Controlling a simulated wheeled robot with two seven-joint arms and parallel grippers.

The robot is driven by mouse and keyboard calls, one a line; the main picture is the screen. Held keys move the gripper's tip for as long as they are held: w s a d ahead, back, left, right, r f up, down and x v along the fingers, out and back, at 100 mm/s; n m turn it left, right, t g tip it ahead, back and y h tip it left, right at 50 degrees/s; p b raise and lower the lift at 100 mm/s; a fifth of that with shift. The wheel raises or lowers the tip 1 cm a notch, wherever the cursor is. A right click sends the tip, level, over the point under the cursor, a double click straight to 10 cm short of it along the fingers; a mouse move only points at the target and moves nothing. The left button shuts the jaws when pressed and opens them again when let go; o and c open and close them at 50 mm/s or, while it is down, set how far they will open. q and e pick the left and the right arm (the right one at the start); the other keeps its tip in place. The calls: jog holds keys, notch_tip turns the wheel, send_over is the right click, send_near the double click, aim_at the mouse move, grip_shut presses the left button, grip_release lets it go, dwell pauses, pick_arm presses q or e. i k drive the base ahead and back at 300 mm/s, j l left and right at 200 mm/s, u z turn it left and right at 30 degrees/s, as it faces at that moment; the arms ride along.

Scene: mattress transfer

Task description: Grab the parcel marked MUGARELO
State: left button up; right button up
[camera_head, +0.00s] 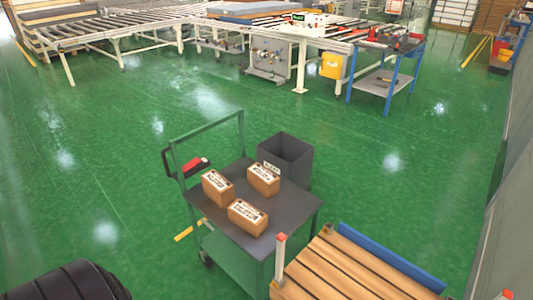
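Three brown cardboard parcels with white printed labels lie on the grey top of a green cart (300,202). One parcel (217,188) is at the left, one (263,179) at the back right and one (247,217) at the front. The label print is too small to read, so I cannot tell which one is marked MUGARELO. Neither of my grippers is in view, and nothing touches the parcels.
A dark grey bin (290,160) stands behind the cart's right side. A red object (195,164) is near the cart's left handle. A wooden slatted pallet (345,270) with a blue edge is at the front right. Roller conveyors (110,27) stand far back. Green floor is clear between.

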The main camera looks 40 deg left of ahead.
aim_at(264, 181)
jog(key=u, duration=1.2)
